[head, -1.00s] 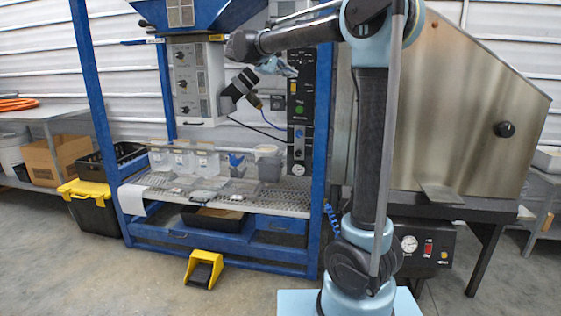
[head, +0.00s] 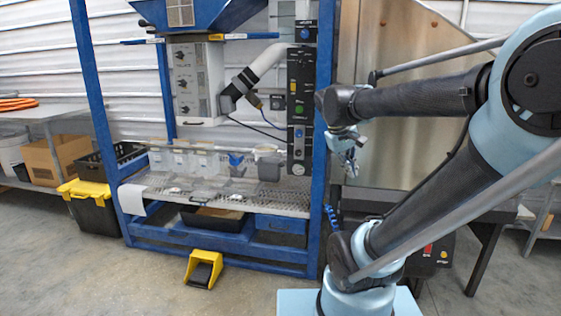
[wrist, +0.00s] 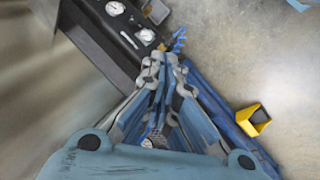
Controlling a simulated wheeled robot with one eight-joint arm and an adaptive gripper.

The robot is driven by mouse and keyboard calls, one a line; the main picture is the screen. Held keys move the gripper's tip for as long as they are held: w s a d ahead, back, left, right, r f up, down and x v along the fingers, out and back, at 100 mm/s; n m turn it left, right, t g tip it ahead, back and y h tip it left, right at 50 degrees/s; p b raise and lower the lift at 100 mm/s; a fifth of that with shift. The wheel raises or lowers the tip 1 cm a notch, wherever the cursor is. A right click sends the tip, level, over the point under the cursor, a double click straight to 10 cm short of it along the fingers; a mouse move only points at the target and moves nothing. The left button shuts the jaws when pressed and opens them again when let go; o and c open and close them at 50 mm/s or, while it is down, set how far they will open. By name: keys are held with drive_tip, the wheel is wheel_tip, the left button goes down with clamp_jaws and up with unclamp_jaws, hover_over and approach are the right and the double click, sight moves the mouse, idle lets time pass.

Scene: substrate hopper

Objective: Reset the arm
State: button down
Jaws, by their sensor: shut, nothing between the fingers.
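My gripper (head: 350,163) hangs at the end of my arm, in front of the steel cabinet and just right of the blue frame's right post in the head view. In the wrist view my gripper (wrist: 164,62) points down past the frame's edge, its fingers together with nothing between them. My arm folds back to the right, its elbow at the right edge of the head view. The gripper is apart from the bench and its objects.
The blue hopper frame (head: 324,190) carries a perforated shelf (head: 290,198) with several clear containers (head: 180,157). A steel cabinet (head: 400,140) stands at right. A yellow pedal (head: 203,268) sits on open floor, with a black-and-yellow bin (head: 90,210) at left.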

drive_tip(key=s+a+f+m+y, duration=0.3)
drive_tip(key=s+f+y, duration=0.1)
drive_tip(key=s+f, duration=0.8)
wheel_tip(320, 180, down, 3)
drive_tip(key=shift+s+a+f, duration=0.1)
drive_tip(key=shift+s+a, duration=0.05)
drive_tip(key=shift+s, duration=0.15)
drive_tip(key=shift+w+f, duration=0.15)
drive_tip(key=shift+w, duration=0.25)
